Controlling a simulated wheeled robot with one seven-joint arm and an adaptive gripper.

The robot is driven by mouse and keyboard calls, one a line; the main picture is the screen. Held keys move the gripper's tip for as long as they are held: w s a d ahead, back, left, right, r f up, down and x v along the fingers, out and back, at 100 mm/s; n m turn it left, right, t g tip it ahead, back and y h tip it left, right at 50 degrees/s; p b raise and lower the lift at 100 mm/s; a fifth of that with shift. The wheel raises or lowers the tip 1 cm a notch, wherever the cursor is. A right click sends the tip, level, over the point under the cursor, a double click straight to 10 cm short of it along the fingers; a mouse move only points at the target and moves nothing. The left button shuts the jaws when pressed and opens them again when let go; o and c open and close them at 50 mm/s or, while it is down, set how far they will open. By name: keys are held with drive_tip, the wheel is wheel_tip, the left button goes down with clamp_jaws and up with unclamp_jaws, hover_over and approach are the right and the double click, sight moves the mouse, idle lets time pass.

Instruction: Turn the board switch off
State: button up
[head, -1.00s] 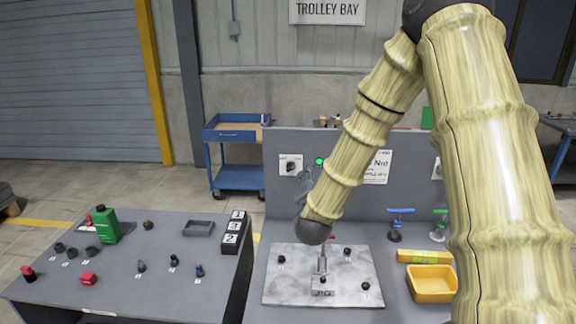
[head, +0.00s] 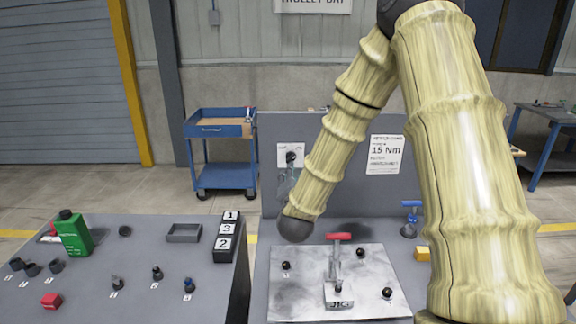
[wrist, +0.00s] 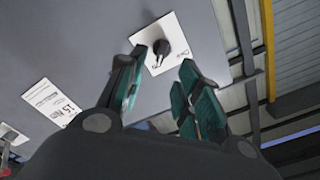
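The board switch is a black rotary knob (head: 291,157) on a white plate (head: 283,150), mounted on the grey upright board (head: 268,135). My gripper (head: 287,183) is just below the plate in the head view, small and partly merged with the grey behind it. In the wrist view the knob (wrist: 161,48) shows just beyond the fingertips, between their lines. My green-padded fingers (wrist: 163,66) are spread apart with nothing held between them. I cannot tell how far the tips are from the knob, and its markings are too small to read.
A white notice (head: 385,155) is on the board right of my arm. Below stand a metal plate (head: 380,262) with a red-handled clamp (head: 338,237), and a blue-handled part (head: 410,215). A left table holds a green bottle (head: 73,233) and small parts.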

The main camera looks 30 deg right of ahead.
sight(291, 160)
drive_tip(key=p+x, duration=0.2)
drive_tip(key=x, duration=0.2)
drive_tip(key=p+x, duration=0.2)
drive_tip(key=x, duration=0.3)
drive_tip(key=shift+a+r, duration=0.15)
drive_tip(key=shift+r, duration=0.05)
drive_tip(key=shift+x, duration=0.75)
drive_tip(key=shift+f, duration=0.1)
